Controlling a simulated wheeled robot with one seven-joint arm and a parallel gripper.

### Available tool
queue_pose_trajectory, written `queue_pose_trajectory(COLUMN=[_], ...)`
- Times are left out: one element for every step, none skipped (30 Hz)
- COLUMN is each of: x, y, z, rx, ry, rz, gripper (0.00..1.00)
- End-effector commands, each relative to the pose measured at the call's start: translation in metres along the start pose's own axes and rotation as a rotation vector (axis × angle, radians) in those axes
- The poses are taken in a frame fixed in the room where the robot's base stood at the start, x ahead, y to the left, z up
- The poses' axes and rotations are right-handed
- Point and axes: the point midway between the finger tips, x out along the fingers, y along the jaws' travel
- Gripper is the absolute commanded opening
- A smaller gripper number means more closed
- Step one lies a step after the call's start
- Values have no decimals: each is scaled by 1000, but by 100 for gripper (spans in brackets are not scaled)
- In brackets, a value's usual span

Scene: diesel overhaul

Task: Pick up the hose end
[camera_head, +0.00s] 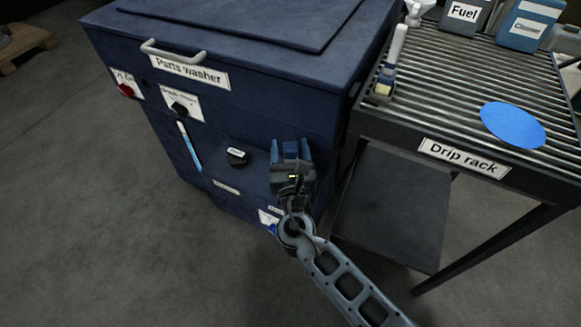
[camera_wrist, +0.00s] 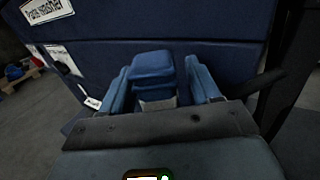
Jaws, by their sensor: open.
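My gripper (camera_head: 290,163) is in front of the lower right of the parts washer's front face. In the wrist view its two blue fingers are apart, with a blue block (camera_wrist: 152,68) between them and visible gaps at its sides. A dark hose-like piece (camera_wrist: 252,85) runs from behind the right finger to the right. I cannot tell whether the block is the hose end and joins this piece, as the fingers hide the place between them.
The navy parts washer (camera_head: 240,110) stands close ahead, with a handle, knobs and labels. The drip rack (camera_head: 440,110) on the right carries a blue disc (camera_head: 512,125), a Fuel container (camera_head: 463,15) and a blue container (camera_head: 527,25).

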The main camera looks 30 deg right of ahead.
Motion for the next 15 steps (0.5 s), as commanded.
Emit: queue_pose_trajectory(x=[0,0,0,0,0,0,0,0,0,0,0,-1,-1,-1,-1], y=[0,0,0,0,0,0,0,0,0,0,0,0,0,0,0], z=[0,0,0,0,0,0,0,0,0,0,0,0,0,0,0], rx=[0,0,0,0,0,0,0,0,0,0,0,0,0,0,0], ry=[0,0,0,0,0,0,0,0,0,0,0,0,0,0,0], rz=[0,0,0,0,0,0,0,0,0,0,0,0,0,0,0], gripper=[62,62,60,57,54,50,47,44,41,38,35,31,28,25,22])
